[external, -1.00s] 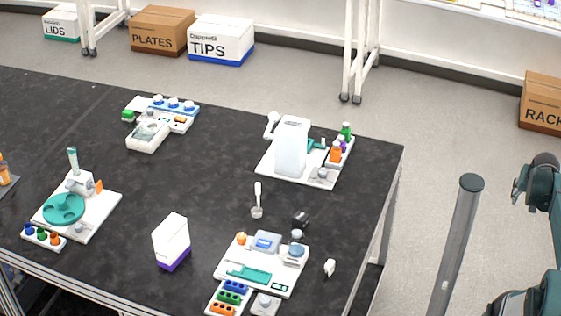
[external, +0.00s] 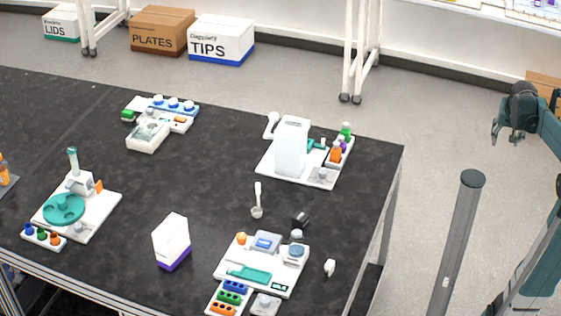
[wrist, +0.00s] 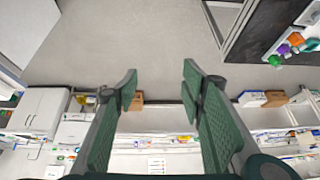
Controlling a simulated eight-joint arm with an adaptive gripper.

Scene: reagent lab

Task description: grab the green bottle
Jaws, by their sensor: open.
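The green bottle (external: 346,130) is small and stands at the back end of a short row on a white station near the table's right edge. A purple and an orange bottle (external: 336,154) stand in front of it. In the wrist view the green bottle (wrist: 275,60) shows at the upper right, near the table's edge. My gripper (external: 502,132) is open and empty, off the table to the right and well apart from the bottle. Its two green-padded fingers (wrist: 160,88) are spread in the wrist view, with nothing between them.
The station (external: 270,167) carries a tall white block (external: 292,147) left of the bottles. A grey post (external: 457,245) stands between the table (external: 110,180) and my arm. The floor right of the table is otherwise clear. Other stations stand across the table.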

